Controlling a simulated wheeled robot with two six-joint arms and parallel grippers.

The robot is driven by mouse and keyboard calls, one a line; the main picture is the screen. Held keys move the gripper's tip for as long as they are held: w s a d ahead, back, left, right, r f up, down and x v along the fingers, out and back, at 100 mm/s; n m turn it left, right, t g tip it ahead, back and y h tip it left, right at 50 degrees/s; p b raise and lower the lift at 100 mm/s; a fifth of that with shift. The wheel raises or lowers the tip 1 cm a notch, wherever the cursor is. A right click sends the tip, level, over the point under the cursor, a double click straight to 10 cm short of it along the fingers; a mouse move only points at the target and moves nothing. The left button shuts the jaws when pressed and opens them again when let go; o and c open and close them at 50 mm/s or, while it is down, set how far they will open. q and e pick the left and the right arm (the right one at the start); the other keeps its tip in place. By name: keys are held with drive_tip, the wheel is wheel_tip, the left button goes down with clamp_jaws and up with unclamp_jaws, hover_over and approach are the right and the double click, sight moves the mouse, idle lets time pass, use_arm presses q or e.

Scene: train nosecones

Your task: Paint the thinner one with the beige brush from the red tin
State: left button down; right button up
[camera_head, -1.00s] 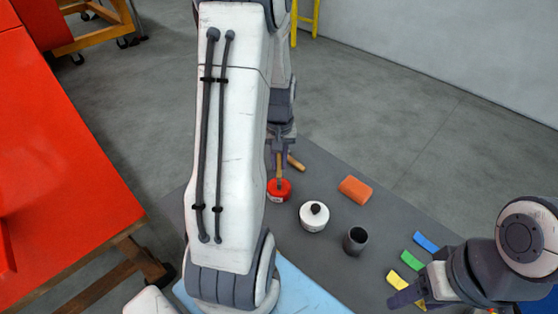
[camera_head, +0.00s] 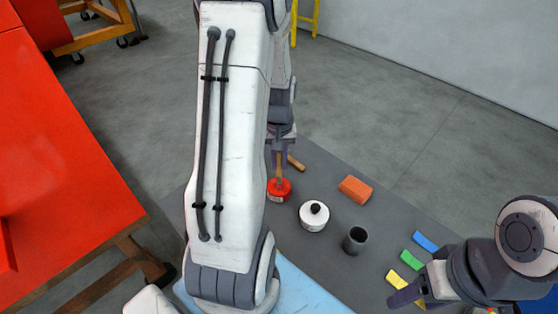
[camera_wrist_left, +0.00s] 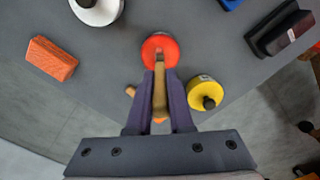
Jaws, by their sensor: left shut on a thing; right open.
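My left gripper (camera_wrist_left: 160,80) is shut on a brush with a beige-brown wooden handle (camera_wrist_left: 160,97). The brush points down at the red tin (camera_wrist_left: 160,40), and its lower end meets the tin's top. In the head view the handle (camera_head: 279,173) stands nearly upright over the red tin (camera_head: 279,193), below my left gripper (camera_head: 281,158). The bristles are hidden. My right gripper (camera_head: 412,298) is open at the lower right, above the mat near the coloured blocks.
A white tin (camera_head: 314,216), a dark cup (camera_head: 355,240), an orange block (camera_head: 355,189) and small blue, green and yellow blocks (camera_head: 411,260) stand on the grey mat. A yellow tin (camera_wrist_left: 203,95) is right of the red one. Another wooden handle (camera_head: 296,162) lies behind.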

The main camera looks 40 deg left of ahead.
use_arm(q)
wheel_tip(320, 180, up, 7)
drive_tip(key=p, duration=0.6)
drive_tip(key=shift+p, duration=0.3)
drive_tip(key=shift+f, duration=0.1)
idle(0.5)
